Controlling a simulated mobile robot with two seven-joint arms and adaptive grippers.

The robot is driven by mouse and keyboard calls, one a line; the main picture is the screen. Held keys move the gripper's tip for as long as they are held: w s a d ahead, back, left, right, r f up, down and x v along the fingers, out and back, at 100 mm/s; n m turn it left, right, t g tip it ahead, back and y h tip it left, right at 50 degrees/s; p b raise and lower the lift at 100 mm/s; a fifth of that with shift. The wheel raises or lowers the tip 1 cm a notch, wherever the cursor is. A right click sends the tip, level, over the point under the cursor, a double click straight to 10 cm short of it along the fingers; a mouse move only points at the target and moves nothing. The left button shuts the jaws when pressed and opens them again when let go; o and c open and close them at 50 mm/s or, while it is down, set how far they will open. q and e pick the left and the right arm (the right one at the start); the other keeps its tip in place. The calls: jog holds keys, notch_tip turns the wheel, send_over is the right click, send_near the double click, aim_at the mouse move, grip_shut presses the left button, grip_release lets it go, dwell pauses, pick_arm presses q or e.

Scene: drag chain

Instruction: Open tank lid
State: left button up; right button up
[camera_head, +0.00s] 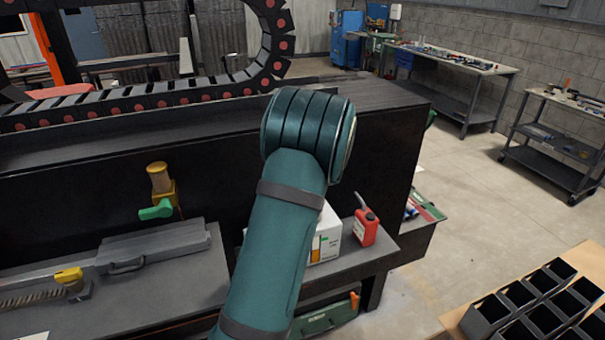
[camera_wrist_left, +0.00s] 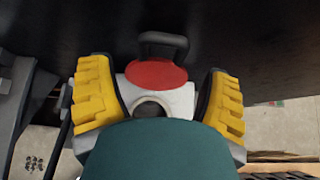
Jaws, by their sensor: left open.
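A white tank (camera_head: 328,238) with an orange and green label stands on a low shelf at the front of the black machine, partly hidden behind my teal arm. In the left wrist view, a red round lid (camera_wrist_left: 156,74) tops a pale body (camera_wrist_left: 183,98), with a dark loop handle (camera_wrist_left: 163,42) just beyond it. A dark round spot shows below the lid; I cannot tell if it is an opening. My left gripper (camera_wrist_left: 158,76) is open, its yellow fingers on either side of the lid. Whether they touch the body is unclear. The gripper is hidden in the head view. My right gripper is not in view.
A red canister (camera_head: 365,226) stands right of the tank. A yellow fitting with a green lever (camera_head: 158,208) sticks out of the machine (camera_head: 75,180). A grey case (camera_head: 155,247) lies left on the shelf. Black bins (camera_head: 545,318) fill the lower right.

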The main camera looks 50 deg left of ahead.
pick_arm(q)
jog(key=v, duration=1.1)
jog(key=shift+s, duration=0.15)
jog(key=shift+c, duration=0.3)
